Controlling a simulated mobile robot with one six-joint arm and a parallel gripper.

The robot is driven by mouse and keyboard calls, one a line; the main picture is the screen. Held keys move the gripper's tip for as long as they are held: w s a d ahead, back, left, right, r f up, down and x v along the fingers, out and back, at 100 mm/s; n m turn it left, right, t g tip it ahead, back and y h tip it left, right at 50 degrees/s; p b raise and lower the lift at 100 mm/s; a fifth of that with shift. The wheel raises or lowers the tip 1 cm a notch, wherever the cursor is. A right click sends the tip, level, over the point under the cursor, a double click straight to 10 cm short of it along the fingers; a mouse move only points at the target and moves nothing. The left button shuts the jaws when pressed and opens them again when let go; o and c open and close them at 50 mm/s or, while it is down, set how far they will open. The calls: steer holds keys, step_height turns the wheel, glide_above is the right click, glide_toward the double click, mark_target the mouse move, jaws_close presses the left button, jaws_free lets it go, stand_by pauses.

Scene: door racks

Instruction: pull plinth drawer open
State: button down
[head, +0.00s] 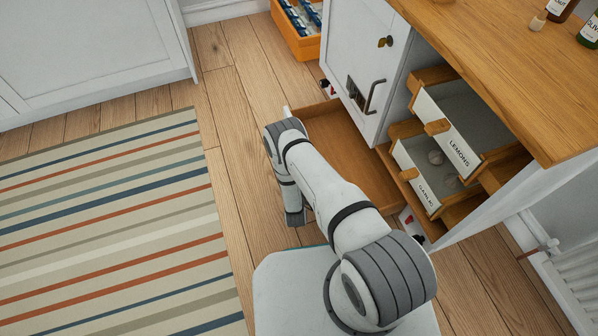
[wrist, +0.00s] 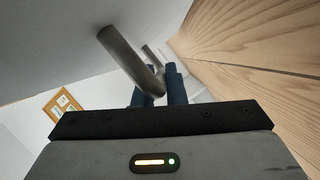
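The plinth drawer (head: 350,148) is at the foot of the white cabinet and stands well out over the floor, its bare wooden inside showing. Its front is mostly hidden behind my arm in the head view. In the wrist view its pale front (wrist: 60,40) fills the upper left, with a grey metal bar handle (wrist: 124,52) standing out from it. My gripper (wrist: 158,88) has its two dark blue fingers close on either side of the handle and appears shut on it. The fingers are hidden in the head view.
Above the drawer are a closed white door with a handle (head: 370,97) and open drawers labelled lemons (head: 458,150) and garlic (head: 425,190). An orange crate (head: 297,40) stands behind. A striped rug (head: 110,230) lies on the left; wooden floor is clear between.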

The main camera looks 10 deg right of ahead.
steer(key=c, duration=1.5)
jaws_free()
steer(key=shift+w+a, duration=0.1)
steer(key=shift+w, duration=0.05)
steer(key=p+v, duration=0.3)
steer(key=v, duration=0.5)
